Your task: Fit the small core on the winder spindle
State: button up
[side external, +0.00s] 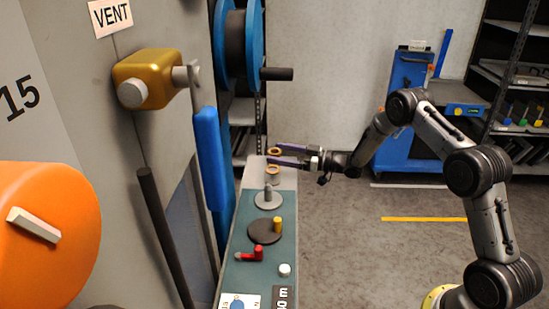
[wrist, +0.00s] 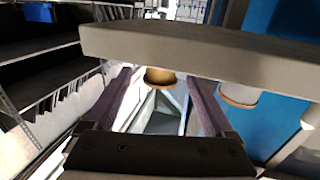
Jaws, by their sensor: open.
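Two cores with tan rings on top stand at the far end of the bench. The farther core (side external: 274,151) shows between my gripper's fingertips; in the wrist view this core (wrist: 160,78) is also between them, with gaps at both sides. The nearer core (side external: 272,171) is just outside the lower finger, and it shows right of the fingers in the wrist view (wrist: 240,94). I cannot tell which core is smaller. My gripper (side external: 274,154) is open, its purple fingers level. A grey post on a pale disc (side external: 268,199), which looks like the spindle, stands nearer the camera and is bare.
A dark disc with a yellow post (side external: 277,225), a red handle (side external: 258,253) and a white knob (side external: 285,270) stand on the teal bench top (side external: 285,205). A grey machine wall with a blue panel (side external: 211,160) borders the bench at left. Open floor lies right.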

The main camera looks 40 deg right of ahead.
aim_at(270, 150)
jog(key=x, duration=0.5)
jog(key=shift+r, duration=0.1)
grip_shut()
dwell(0.3)
jog(key=shift+r, duration=0.1)
